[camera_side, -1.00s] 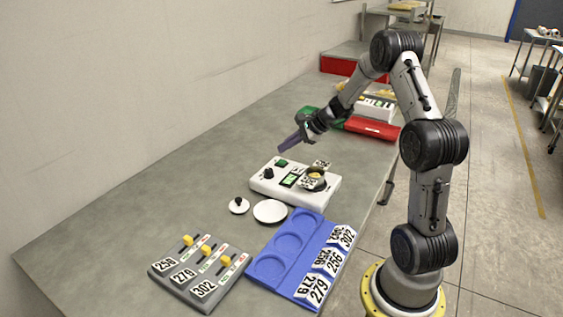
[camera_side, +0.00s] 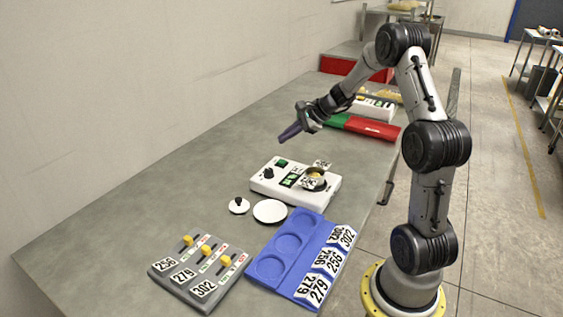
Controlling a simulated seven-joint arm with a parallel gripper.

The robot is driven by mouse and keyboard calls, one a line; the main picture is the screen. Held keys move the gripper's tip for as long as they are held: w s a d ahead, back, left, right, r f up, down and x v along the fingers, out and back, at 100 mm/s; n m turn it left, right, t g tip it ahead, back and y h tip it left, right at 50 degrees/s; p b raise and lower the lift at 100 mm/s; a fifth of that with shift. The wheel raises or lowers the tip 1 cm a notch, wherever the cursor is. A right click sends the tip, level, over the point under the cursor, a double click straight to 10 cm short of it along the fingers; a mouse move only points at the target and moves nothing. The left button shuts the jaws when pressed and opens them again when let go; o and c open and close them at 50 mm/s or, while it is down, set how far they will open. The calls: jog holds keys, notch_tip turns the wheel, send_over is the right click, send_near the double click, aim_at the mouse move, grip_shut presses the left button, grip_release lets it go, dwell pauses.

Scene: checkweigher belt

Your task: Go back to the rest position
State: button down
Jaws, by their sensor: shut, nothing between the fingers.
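My gripper (camera_side: 290,133) is shut and empty. The arm reaches in from the right. The scale unit has a black knob, a green-lit panel and a small round pot (camera_side: 315,176) with something yellow in it. A numbered tag stands by the pot.
A blue tray (camera_side: 268,270) with round recesses and numbered labels lies in front. Left of it is a grey panel (camera_side: 208,295) with yellow sliders. A white plate (camera_side: 270,211) and a small knobbed lid (camera_side: 238,206) lie between. A red and green strip (camera_side: 372,129) lies behind.

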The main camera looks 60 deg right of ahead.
jog(key=w+a+r+n+y, duration=0.15)
jog(key=a+r+n, duration=0.45)
jog(key=a+r, duration=0.9)
jog(key=s+a+r+n+g, duration=0.1)
jog(key=s+a+r+n, duration=0.2)
jog(key=s+a+n, duration=0.95)
jog(key=s+a, duration=0.5)
jog(key=s, duration=0.1)
jog(key=s+d+f+n+g+h, duration=0.2)
jog(key=s+f+n, duration=0.4)
jog(key=s, duration=0.4)
jog(key=shift+s+d+f+h, duration=0.2)
jog(key=shift+d+f+h, duration=0.6)
jog(key=shift+d, duration=0.45)
